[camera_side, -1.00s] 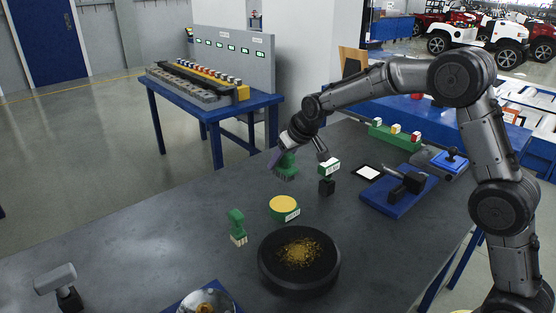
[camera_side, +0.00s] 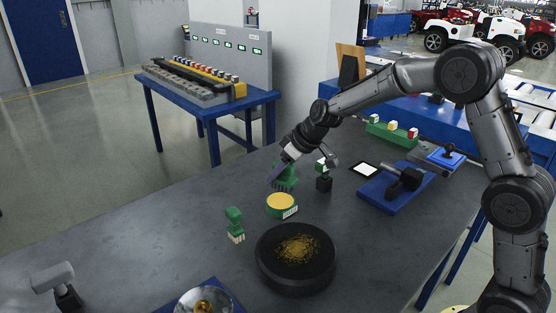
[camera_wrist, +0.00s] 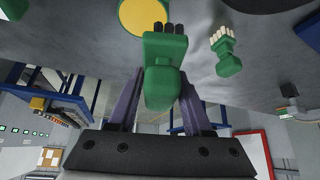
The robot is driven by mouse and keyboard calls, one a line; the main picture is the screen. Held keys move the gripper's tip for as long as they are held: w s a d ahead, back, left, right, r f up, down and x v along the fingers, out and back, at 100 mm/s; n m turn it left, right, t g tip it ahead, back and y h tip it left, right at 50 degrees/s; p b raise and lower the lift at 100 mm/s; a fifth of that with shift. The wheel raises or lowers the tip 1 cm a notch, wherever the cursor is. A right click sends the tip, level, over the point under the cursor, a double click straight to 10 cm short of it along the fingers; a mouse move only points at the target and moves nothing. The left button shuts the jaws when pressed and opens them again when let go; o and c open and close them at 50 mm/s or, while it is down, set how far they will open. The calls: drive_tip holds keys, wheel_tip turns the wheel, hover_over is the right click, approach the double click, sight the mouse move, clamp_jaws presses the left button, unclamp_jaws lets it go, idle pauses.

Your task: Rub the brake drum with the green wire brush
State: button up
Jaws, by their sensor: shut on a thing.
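My gripper (camera_side: 281,170) is shut on a green brush (camera_side: 287,179) above the back middle of the table. In the wrist view the brush (camera_wrist: 164,78) sits between the two purple-grey fingers, its short dark bristles pointing away from the palm. The brake drum (camera_side: 270,267), a thick dark disc with rusty-gold specks on top, lies flat at the front of the table. The brush is behind the drum and apart from it. A second green brush with pale bristles (camera_side: 235,224) stands left of the drum, and it also shows in the wrist view (camera_wrist: 224,46).
A green tin with a yellow top (camera_side: 281,203) stands between the held brush and the drum. A blue-based fixture (camera_side: 395,190) is further right. The left table surface is mostly clear.

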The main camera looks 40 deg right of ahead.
drive_tip(key=s+a+r+n+g+y, duration=0.25)
drive_tip(key=s+a+n, duration=0.25)
drive_tip(key=s+a, duration=0.9)
drive_tip(key=shift+t, duration=0.45)
drive_tip(key=shift+s+d+f, duration=0.1)
drive_tip(key=shift+d+f, duration=0.05)
drive_tip(key=shift+f, duration=1.15)
drive_tip(key=shift+s+d+f, duration=0.1)
drive_tip(key=shift+d+f, duration=0.1)
drive_tip(key=shift+f, duration=1.15)
drive_tip(key=shift+s+d+f, duration=0.1)
drive_tip(key=shift+d+f, duration=0.05)
drive_tip(key=shift+f, duration=1.15)
drive_tip(key=shift+w+d+f, duration=0.15)
drive_tip(key=shift+d+f, duration=0.1)
drive_tip(key=shift+d, duration=0.4)
clamp_jaws()
drive_tip(key=shift+d, duration=4.55)
drive_tip(key=shift+a, duration=5.35)
drive_tip(key=shift+w+d, duration=0.25)
drive_tip(key=shift+w, duration=0.4)
drive_tip(key=shift+d, duration=5.35)
drive_tip(key=shift+a, duration=5.5)
wheel_tip(320, 180, up, 8)
drive_tip(key=shift+r, duration=0.15)
